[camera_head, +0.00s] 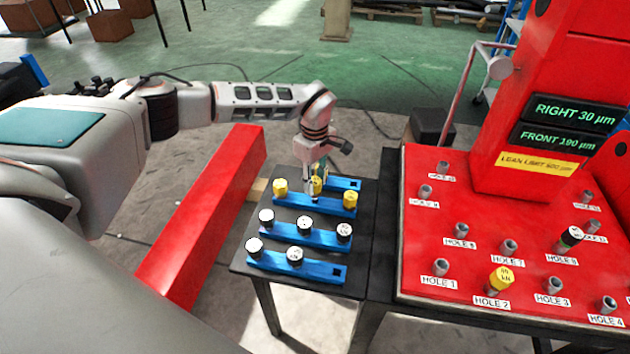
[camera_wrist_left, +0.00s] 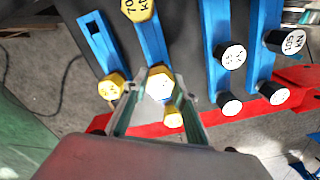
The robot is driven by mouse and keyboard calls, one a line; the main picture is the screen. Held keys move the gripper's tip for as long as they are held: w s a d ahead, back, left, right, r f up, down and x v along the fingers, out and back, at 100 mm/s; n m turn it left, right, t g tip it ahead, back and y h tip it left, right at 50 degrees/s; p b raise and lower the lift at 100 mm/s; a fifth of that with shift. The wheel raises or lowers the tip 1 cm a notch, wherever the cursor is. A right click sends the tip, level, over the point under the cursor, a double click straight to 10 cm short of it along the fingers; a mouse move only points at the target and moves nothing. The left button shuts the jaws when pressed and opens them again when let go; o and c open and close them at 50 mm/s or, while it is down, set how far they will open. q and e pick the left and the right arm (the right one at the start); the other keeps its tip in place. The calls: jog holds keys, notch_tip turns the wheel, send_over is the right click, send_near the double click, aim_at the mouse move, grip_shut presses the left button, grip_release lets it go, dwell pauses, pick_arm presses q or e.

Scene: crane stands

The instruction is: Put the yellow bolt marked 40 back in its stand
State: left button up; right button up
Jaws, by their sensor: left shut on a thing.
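My left gripper (camera_head: 312,192) points down over the black table (camera_head: 362,245). It is shut on a yellow bolt (camera_wrist_left: 160,84), whose pale top shows between the fingers in the left wrist view. Its mark is not readable. The bolt is over the middle of a blue stand (camera_head: 331,205), between a yellow bolt at the left end (camera_head: 280,187) and one at the right end (camera_head: 350,200). The right-end bolt reads 70 in the wrist view (camera_wrist_left: 139,9). I cannot tell whether the held bolt touches the stand. Another yellow bolt (camera_wrist_left: 111,86) stands in the rear blue stand (camera_head: 344,183).
Two front blue stands (camera_head: 318,241) hold several white-topped black bolts (camera_head: 304,224). Right of the table, the red crane base (camera_head: 450,205) has numbered holes, with a yellow bolt (camera_head: 501,279) at hole 2. A red beam (camera_head: 215,205) lies left of the table.

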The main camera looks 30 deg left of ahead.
aim_at(315, 189)
pick_arm(q)
jog(key=shift+f+b, duration=0.35)
jog(key=shift+f, duration=0.5)
jog(key=shift+f+b, duration=0.35)
jog(key=shift+f, duration=0.4)
jog(key=o, duration=1.2)
jog(key=shift+o, duration=0.2)
jog(key=shift+r, duration=0.1)
jog(key=shift+r+p, duration=0.85)
jog(key=shift+r, duration=0.05)
jog(key=shift+r+p, duration=1.4)
jog(key=shift+r, duration=0.15)
